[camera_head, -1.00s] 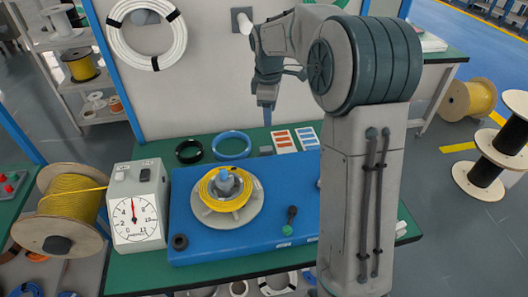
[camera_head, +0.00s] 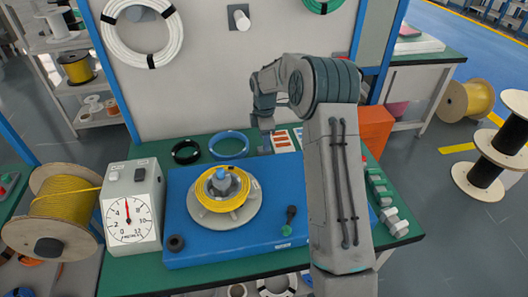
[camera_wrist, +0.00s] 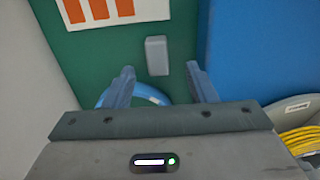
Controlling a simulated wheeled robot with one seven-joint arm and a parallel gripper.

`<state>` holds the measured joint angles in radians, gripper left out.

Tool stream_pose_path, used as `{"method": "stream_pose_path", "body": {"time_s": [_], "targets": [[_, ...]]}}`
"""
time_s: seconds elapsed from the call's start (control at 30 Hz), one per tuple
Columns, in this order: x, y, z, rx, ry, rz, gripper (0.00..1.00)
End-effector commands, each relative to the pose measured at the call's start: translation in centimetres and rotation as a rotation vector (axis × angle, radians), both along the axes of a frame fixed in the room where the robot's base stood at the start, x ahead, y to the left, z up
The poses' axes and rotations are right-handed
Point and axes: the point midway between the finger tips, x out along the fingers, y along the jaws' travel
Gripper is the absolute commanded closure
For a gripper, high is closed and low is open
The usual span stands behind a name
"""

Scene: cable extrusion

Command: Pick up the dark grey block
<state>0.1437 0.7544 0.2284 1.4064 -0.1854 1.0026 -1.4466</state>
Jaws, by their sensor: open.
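The grey block (camera_wrist: 156,55) is small and oblong and lies on the green table top in the wrist view, between the card and the blue platform. It shows between my two fingertips, a little beyond them; I cannot tell the height gap exactly. My gripper (camera_wrist: 160,68) is open, with nothing between its fingers. In the head view my gripper (camera_head: 266,127) points down over the back of the table, and the block there is small and partly hidden near the fingers.
A blue cable ring (camera_head: 229,145) lies close beside the block, with a black ring (camera_head: 186,151) further left. A card with orange bars (camera_head: 283,142) lies to the right. The blue platform (camera_head: 185,205) in front carries a yellow cable spool (camera_head: 240,190). A wall panel stands behind.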

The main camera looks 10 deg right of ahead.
Motion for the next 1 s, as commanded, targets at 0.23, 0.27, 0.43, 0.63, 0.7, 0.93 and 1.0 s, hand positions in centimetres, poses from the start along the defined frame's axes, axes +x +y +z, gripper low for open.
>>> {"method": "stream_pose_path", "body": {"time_s": [0.23,0.27,0.43,0.63,0.7,0.93,1.0], "targets": [[0.2,0.0,-2.6,0.0,0.003,0.0,0.49],[0.3,0.0,-3.1,0.0,0.003,0.0,0.49],[0.3,0.0,-5.1,0.0,0.0,-0.001,0.49],[0.3,0.0,-5.4,0.0,-0.001,-0.001,0.49],[0.3,0.0,-5.4,0.0,-0.001,-0.001,0.49],[0.3,0.0,-5.4,0.0,-0.001,-0.001,0.97],[0.4,0.0,-5.4,0.0,-0.001,-0.001,0.97]]}}
